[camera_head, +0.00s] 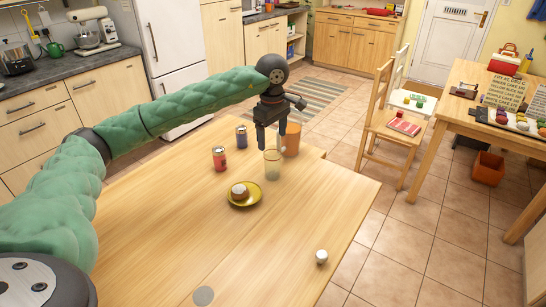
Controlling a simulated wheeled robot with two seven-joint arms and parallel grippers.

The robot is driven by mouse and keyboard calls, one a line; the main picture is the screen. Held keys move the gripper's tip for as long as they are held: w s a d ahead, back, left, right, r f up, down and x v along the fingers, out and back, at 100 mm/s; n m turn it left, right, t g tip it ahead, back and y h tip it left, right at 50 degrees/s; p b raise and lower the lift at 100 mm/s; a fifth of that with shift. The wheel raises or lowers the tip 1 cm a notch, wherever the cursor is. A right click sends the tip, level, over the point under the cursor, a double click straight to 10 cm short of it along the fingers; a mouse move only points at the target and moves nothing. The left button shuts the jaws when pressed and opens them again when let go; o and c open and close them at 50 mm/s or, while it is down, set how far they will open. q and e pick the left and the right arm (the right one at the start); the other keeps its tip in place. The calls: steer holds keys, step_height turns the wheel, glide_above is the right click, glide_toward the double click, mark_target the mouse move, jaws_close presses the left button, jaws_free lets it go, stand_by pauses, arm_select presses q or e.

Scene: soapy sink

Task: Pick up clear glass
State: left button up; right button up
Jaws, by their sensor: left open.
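A clear glass (272,166) stands upright on the wooden table near its far edge. My left gripper (271,142) hangs over the glass, pointing down, with its fingers open and apart. The fingertips are close to the glass's rim; I cannot tell whether they touch it. The arm comes in from the left in a green padded sleeve. My right gripper is not in view.
An orange cup (291,140) stands right behind the glass. A red can (219,159) and a dark blue can (241,136) stand to its left. A white ball (321,256) lies near the right edge. The table's front is mostly clear.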

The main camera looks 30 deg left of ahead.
mark_target(272, 153)
arm_select(q)
step_height(272, 153, down, 6)
steer(key=shift+s+r+p, duration=0.15)
steer(key=shift+r+p, duration=0.05)
steer(key=shift+p, duration=0.95)
steer(key=shift+d+f, duration=0.1)
steer(key=shift+f, duration=0.65)
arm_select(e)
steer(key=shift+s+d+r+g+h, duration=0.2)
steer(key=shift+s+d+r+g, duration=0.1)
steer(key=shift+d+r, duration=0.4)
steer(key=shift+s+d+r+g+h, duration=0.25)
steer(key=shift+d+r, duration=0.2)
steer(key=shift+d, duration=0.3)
arm_select(q)
steer(key=c, duration=1.2)
steer(key=shift+r, duration=0.15)
